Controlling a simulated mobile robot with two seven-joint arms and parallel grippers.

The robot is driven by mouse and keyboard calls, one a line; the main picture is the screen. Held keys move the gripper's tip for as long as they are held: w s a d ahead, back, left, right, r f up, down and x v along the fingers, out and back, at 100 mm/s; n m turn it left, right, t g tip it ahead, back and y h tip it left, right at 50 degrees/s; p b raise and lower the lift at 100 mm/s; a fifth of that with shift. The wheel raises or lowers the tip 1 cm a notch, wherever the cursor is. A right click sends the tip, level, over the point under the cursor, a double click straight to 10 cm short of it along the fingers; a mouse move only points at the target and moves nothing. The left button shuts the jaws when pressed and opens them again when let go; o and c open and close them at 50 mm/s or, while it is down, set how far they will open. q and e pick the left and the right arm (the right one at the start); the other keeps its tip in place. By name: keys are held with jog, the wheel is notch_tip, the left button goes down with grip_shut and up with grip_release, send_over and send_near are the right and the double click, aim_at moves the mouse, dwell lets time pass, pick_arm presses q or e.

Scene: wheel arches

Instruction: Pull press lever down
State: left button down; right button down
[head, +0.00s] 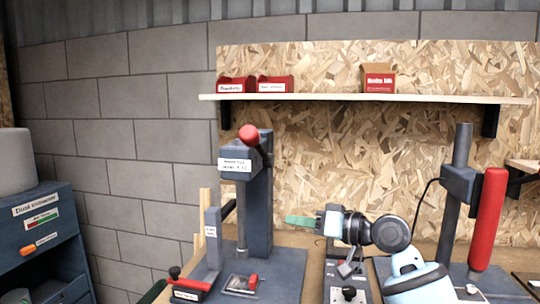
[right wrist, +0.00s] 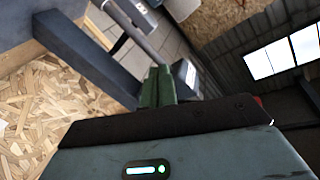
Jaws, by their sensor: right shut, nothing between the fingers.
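The press (head: 258,195) is a dark blue-grey column with a labelled head, standing on the bench left of centre in the head view. Its lever has a red ball knob (head: 249,134) up at the top of the head, on a short dark arm. My right gripper (head: 290,220) has green fingers that point left, right of the press column and well below the knob. The fingers are shut and empty, apart from the lever. In the right wrist view the shut green fingers (right wrist: 158,87) show in front of blue-grey metal parts. My left gripper is not in view.
A stand with a long red handle (head: 488,220) is at the right. Small fixtures with red parts (head: 190,285) sit on the bench front left of the press base. A shelf (head: 350,98) with red boxes crosses the back wall. A blue cabinet (head: 40,235) stands far left.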

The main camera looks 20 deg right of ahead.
aim_at(260, 148)
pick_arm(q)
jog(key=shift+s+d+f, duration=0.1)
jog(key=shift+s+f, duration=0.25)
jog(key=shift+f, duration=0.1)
pick_arm(e)
jog(key=s+d+r+n+y, duration=0.1)
jog(key=s+r+y, duration=0.1)
jog(key=r, duration=0.9)
jog(key=s+d+r+n+y, duration=0.2)
jog(key=s+r+y, duration=0.1)
jog(key=r, duration=0.8)
jog(key=shift+s+r, duration=0.35)
jog(key=shift+s, duration=0.15)
